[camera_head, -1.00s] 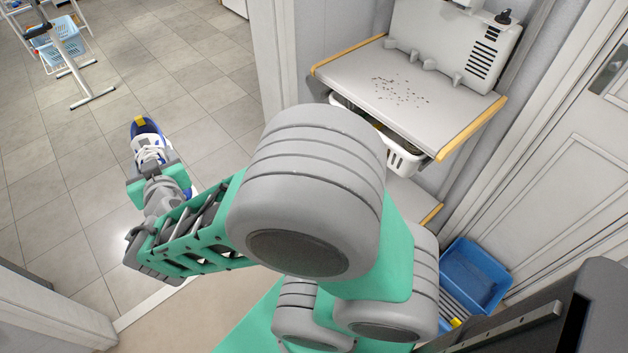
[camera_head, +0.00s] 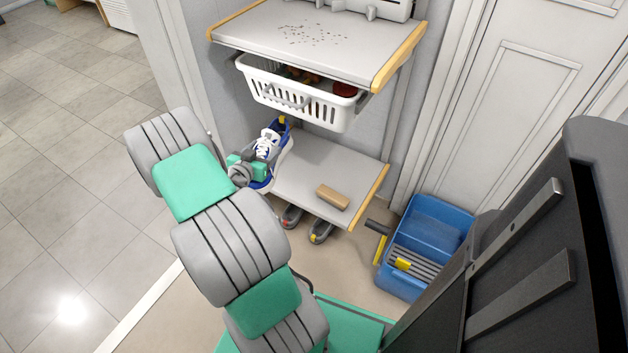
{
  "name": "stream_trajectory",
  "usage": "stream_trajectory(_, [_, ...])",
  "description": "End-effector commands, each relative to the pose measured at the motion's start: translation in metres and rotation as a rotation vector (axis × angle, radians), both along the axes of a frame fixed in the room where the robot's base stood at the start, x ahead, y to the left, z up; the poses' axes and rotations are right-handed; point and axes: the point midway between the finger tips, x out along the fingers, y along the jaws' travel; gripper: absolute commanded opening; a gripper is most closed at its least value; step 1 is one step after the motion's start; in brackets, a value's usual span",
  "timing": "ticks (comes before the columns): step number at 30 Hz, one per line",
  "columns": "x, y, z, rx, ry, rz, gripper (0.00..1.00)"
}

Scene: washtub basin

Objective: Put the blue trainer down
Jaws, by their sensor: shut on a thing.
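The blue trainer (camera_head: 271,142), blue and white with white laces and a yellow tab at its heel, is at the left end of the lower grey shelf (camera_head: 310,168). My gripper (camera_head: 258,163), grey with green parts, is shut on the trainer from the left. The trainer is tilted, its yellow-tabbed end pointing up and away. I cannot tell whether it touches the shelf. My arm hides part of the floor to the left of the shelf.
A brush-like wooden block (camera_head: 332,197) lies on the lower shelf. A white basket (camera_head: 300,93) hangs close above, under the speckled upper shelf (camera_head: 312,38). Dark shoes (camera_head: 320,232) stand below the shelf. A blue bucket (camera_head: 428,240) stands to the right. The shelf's middle is bare.

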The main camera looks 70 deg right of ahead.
Motion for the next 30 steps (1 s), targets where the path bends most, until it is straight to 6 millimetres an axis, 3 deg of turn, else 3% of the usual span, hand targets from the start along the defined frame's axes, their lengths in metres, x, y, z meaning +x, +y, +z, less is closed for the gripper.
stream_trajectory(1, [-0.021,-0.014,-0.026,-0.001,0.003,-0.048,0.00])
stream_trajectory(3, [-0.043,-0.027,-0.042,-0.005,0.001,-0.100,0.00])
stream_trajectory(8, [-0.069,-0.041,-0.058,-0.008,-0.003,-0.158,0.00])
stream_trajectory(11, [-0.069,-0.055,-0.066,-0.009,-0.004,-0.165,0.00])
stream_trajectory(19, [-0.054,-0.129,-0.102,-0.010,-0.005,-0.164,0.00])
stream_trajectory(21, [-0.051,-0.142,-0.122,-0.007,-0.001,-0.162,0.00])
stream_trajectory(24, [-0.047,-0.159,-0.140,-0.008,-0.002,-0.161,0.00])
stream_trajectory(30, [-0.042,-0.176,-0.157,-0.009,-0.003,-0.159,0.00])
